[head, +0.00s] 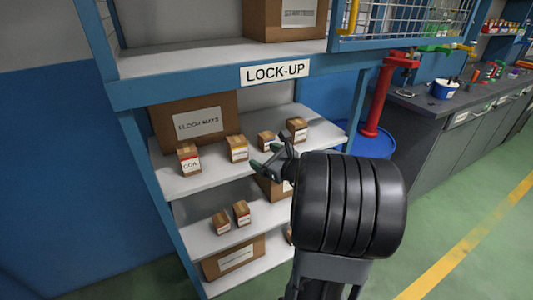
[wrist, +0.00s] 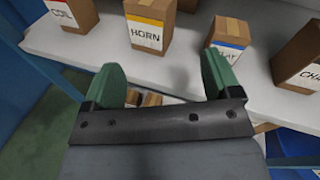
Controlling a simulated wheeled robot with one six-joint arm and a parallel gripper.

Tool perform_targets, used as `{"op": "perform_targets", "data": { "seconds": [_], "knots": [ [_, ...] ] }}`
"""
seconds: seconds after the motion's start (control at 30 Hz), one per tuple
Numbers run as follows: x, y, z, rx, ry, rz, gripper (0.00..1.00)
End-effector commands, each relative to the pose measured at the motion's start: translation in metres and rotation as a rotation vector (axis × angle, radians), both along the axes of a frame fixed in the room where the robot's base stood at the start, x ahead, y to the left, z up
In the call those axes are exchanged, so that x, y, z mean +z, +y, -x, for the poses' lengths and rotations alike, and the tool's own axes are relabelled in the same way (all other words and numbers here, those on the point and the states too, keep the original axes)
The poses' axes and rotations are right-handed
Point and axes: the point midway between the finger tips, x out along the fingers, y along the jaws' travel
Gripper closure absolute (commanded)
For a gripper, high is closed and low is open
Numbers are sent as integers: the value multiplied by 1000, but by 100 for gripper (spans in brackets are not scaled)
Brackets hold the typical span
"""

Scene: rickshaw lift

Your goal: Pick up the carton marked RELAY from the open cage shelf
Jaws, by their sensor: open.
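The carton whose label ends in "AY" (wrist: 231,36), with a blue band, fits RELAY; its first letters are hidden by my right finger in the wrist view. In the head view that small brown carton (head: 266,139) stands on the upper open shelf, third from the left in the front group. My gripper (head: 266,157) is open and empty at the shelf's front edge. In the wrist view my green fingertips (wrist: 162,75) are spread, with the HORN carton (wrist: 150,25) ahead between them and the RELAY carton just beyond the right finger. Nothing is touched.
The COIL carton (head: 189,158) stands left and a "CHA" carton (wrist: 300,60) stands right. A large FLOOR MATS box (head: 197,122) is behind. The LOCK-UP beam (head: 275,72) crosses above. A lower shelf (head: 205,236) holds two small cartons. A blue drum (head: 370,145) stands right.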

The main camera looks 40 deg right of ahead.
Motion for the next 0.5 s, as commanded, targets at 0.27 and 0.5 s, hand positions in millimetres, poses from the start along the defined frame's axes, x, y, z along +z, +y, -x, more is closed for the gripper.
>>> {"op": "perform_targets", "data": {
  "seconds": [0.27,0.5],
  "knots": [
    [-15,-68,2,-244,-97,-202,17],
    [-14,-76,-38,-260,-106,-216,17]
  ]
}}
